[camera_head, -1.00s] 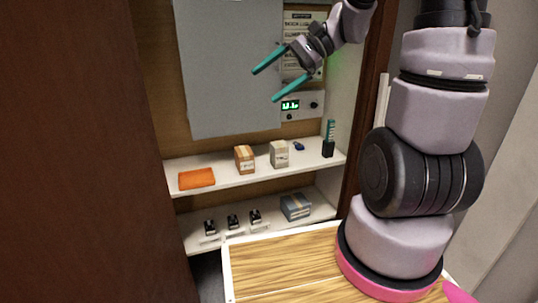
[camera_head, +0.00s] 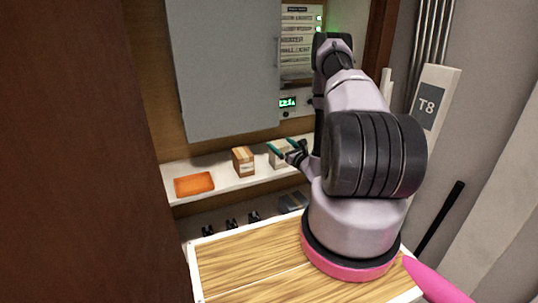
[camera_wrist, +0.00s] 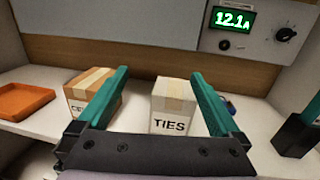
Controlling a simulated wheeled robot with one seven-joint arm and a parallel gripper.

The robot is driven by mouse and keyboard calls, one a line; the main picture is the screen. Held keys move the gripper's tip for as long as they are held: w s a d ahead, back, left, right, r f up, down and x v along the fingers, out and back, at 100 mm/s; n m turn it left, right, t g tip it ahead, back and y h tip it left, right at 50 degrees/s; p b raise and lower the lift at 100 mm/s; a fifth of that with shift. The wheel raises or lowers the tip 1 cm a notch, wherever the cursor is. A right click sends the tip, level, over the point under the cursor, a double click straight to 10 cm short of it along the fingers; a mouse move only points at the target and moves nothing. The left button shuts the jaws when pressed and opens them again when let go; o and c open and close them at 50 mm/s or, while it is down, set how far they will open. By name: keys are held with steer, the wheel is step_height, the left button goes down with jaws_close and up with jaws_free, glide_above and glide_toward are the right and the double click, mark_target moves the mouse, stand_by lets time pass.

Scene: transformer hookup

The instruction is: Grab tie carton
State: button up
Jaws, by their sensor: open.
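The tie carton (camera_wrist: 172,107), a pale box with tan tape and the label "TIES", stands upright on the upper shelf. In the wrist view it lies between and beyond the two green fingers of my gripper (camera_wrist: 161,88), which is open and empty. In the head view the tie carton (camera_head: 279,155) is partly hidden by my gripper (camera_head: 283,149), which is just in front of it. I cannot tell the exact gap between the fingers and the carton.
A brown carton (camera_wrist: 92,91) stands left of the tie carton. An orange tray (camera_wrist: 27,101) lies farther left. A dark holder (camera_wrist: 295,136) stands at the right. A panel with a green display (camera_wrist: 233,19) is behind. A wooden top (camera_head: 250,262) lies in front.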

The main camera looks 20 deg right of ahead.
steer(key=m+h, duration=0.2)
glide_toward(276, 141)
steer(key=shift+s+a+f, duration=0.25)
steer(key=shift+w+d+f+h, duration=0.1)
steer(key=shift+w+f+h, duration=0.1)
steer(key=shift+f+h, duration=0.1)
steer(key=w, duration=0.5)
steer(key=shift+r, duration=0.2)
steer(key=w, duration=0.5)
steer(key=shift+w+r, duration=0.2)
steer(key=shift+w, duration=0.1)
steer(key=c, duration=1.2)
steer(key=shift+r, duration=0.1)
